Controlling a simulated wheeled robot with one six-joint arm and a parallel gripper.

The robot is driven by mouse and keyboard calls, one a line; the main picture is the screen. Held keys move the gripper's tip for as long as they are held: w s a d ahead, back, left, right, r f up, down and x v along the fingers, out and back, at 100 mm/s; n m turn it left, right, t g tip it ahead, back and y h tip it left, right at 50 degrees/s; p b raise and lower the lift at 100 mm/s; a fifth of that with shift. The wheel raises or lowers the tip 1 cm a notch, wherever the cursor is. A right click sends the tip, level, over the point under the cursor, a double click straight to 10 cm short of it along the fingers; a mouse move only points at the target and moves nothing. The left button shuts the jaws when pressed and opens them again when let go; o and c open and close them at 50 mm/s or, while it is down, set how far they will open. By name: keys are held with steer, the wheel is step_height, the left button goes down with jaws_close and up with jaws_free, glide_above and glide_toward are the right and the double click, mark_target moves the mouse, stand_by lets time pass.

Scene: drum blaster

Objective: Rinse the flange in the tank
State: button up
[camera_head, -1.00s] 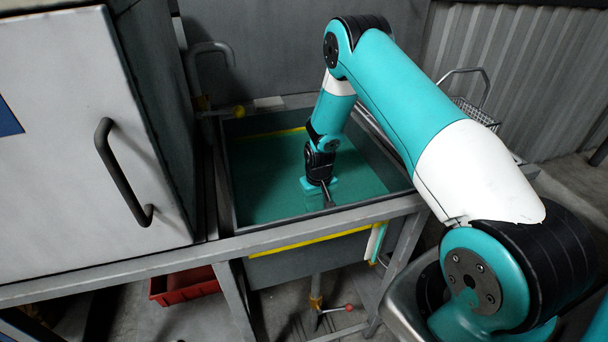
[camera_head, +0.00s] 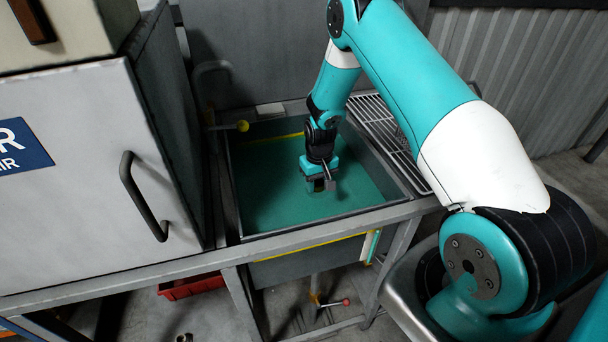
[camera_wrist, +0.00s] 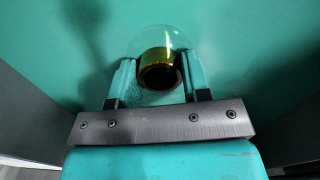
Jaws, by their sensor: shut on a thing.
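The flange (camera_wrist: 159,69) shows in the wrist view as a brass-yellow ring with a dark bore. It sits between the two fingers of my gripper (camera_wrist: 160,83), which is shut on it. A faint, clear curved outline surrounds its far side; I cannot tell whether this is part of the flange or the liquid. The tank (camera_head: 362,214) stands in the middle of the head view, with green liquid (camera_head: 265,190) inside. My gripper (camera_head: 322,185) points down within the tank's outline, right of its middle. The flange is too small to make out there, and its depth relative to the liquid is unclear.
A grey cabinet (camera_head: 75,190) with a dark handle (camera_head: 143,197) stands close on the tank's left. A wire rack (camera_head: 392,135) lies along its right side. A pipe with a yellow knob (camera_head: 242,126) is at the back left. A red bin (camera_head: 190,287) sits below.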

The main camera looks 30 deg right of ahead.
step_height(320, 180, up, 16)
steer(key=p, duration=1)
steer(key=shift+r, duration=0.15)
stand_by(0.8)
